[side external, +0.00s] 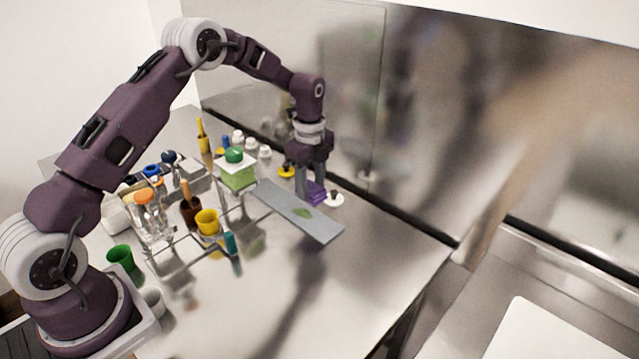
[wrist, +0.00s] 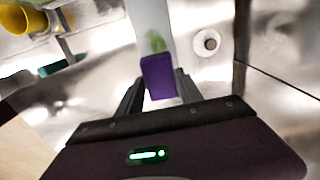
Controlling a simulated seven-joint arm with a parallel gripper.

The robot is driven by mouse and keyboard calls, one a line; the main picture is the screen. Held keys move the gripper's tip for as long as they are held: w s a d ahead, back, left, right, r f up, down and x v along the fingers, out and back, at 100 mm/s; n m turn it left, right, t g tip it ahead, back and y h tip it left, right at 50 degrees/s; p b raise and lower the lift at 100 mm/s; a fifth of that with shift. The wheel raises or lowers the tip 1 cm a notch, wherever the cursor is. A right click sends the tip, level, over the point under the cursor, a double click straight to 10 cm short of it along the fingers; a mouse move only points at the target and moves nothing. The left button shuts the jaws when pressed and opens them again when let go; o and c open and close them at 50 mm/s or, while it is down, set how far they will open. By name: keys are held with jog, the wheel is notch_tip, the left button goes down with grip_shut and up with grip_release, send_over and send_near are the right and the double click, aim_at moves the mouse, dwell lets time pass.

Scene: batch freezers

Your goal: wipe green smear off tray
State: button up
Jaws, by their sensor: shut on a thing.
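The tray (side external: 325,231) is a long flat grey strip on the steel table, in the middle of the side external view. A green smear (side external: 303,212) lies on it, and the smear shows in the wrist view (wrist: 156,41) just beyond the purple block. My gripper (side external: 314,190) is shut on a purple block (wrist: 161,77), which also shows in the side view (side external: 316,193). The block is at the tray's far side, close to the smear. I cannot tell whether the block touches the tray.
A white round piece with a dark centre (side external: 334,199) stands right of my gripper. A green-lidded container (side external: 238,172), a yellow cup (side external: 207,221), a green cup (side external: 121,257) and glass jars (side external: 150,215) crowd the left. The table's front right (side external: 385,270) is clear.

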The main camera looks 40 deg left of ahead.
jog(key=shift+f, duration=3.4)
jog(key=shift+a+f, duration=0.5)
jog(key=shift+a, duration=3.3)
jog(key=shift+d, duration=3.9)
jog(key=shift+a+r, duration=0.1)
jog(key=shift+r, duration=3.9)
